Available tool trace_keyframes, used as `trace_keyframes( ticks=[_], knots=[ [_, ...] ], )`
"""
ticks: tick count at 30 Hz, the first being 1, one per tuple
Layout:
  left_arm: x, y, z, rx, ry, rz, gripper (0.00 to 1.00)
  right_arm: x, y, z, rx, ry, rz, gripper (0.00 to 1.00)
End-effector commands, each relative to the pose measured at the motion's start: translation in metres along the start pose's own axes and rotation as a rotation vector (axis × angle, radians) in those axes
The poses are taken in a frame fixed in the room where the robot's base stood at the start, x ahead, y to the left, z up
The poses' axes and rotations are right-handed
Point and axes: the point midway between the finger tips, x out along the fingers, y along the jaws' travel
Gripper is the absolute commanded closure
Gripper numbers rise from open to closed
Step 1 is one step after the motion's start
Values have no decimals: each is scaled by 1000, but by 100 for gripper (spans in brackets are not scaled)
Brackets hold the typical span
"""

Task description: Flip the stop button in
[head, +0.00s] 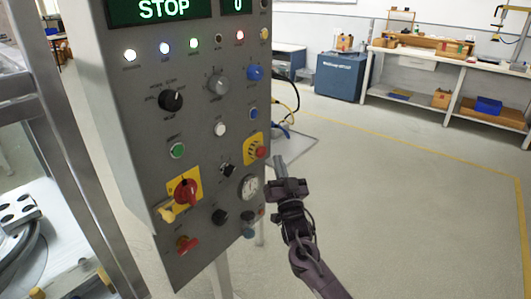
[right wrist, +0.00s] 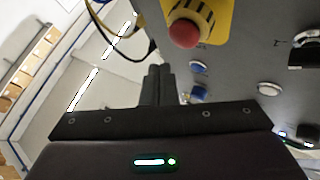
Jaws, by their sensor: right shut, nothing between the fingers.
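A grey control panel (head: 205,125) carries a red mushroom stop button (head: 261,152) on a yellow plate near its right edge. The same red button shows large at the top of the right wrist view (right wrist: 184,33). My right gripper (head: 279,162) is shut and empty. Its fingers (right wrist: 158,78) are just right of the stop button in the head view and apart from it in the wrist view. The panel's display (head: 163,10) reads STOP. My left gripper is not in view.
Close to the button are a gauge (head: 249,187), a blue button (head: 253,113) and black knobs. A red rotary switch on a yellow plate (head: 186,191) sits lower left. A metal frame stands at the left. The floor (head: 400,200) to the right is open, with workbenches behind.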

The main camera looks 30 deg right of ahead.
Motion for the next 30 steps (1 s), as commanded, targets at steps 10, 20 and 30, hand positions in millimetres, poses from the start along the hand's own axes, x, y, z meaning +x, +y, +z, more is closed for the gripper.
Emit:
trace_keyframes(
  ticks=[10,20,30],
  knots=[
    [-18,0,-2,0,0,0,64,-22,16,-18,-1,-1,0,100],
    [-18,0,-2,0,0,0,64,-25,19,-19,-1,1,-1,100],
    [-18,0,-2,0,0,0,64,-29,20,-10,-7,-24,3,100]
  ],
)
